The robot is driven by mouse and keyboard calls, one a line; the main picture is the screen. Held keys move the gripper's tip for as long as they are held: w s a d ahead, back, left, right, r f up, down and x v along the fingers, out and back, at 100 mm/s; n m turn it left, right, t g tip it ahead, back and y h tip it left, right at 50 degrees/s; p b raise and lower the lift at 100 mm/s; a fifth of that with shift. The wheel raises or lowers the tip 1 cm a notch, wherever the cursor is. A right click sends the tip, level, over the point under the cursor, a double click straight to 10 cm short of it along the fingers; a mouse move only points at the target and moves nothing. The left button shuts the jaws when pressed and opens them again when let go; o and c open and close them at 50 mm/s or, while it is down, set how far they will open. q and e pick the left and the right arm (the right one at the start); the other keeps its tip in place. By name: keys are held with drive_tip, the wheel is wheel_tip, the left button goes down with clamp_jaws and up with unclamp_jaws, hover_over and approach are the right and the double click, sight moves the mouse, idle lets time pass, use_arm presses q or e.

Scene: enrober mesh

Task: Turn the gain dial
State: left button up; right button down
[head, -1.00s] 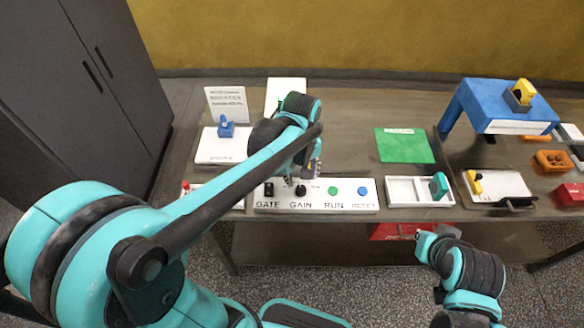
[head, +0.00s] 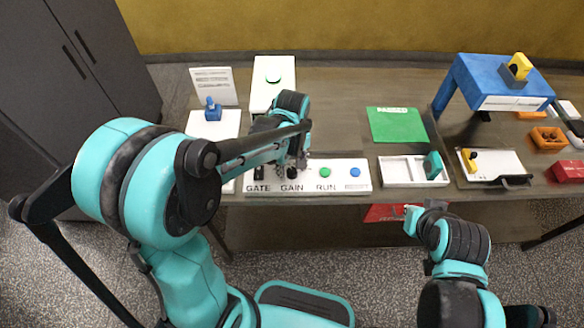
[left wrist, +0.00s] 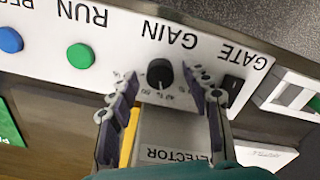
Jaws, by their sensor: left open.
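The gain dial (left wrist: 160,73) is a round black knob on a white control panel (left wrist: 120,40), above the printed word GAIN. In the head view the dial (head: 292,172) shows just below my left gripper (head: 300,160). In the left wrist view my left gripper (left wrist: 168,90) is open, its two dark fingers standing on either side of the dial. Whether the fingers touch the dial I cannot tell. The panel also bears a black GATE switch (left wrist: 232,84), a green RUN button (left wrist: 80,56) and a blue RESET button (left wrist: 10,40). My right gripper (head: 412,218) is in front of the table, its jaw state unclear.
A white divided tray (head: 395,172) stands right of the panel, and a green mat (head: 398,125) lies behind it. A grey detector box (left wrist: 170,135) is close to my left fingers. A blue stand (head: 490,85) is at the back right.

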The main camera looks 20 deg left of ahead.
use_arm(q)
clamp_jaws()
drive_tip(key=m, duration=0.3)
drive_tip(key=shift+m, duration=2.3)
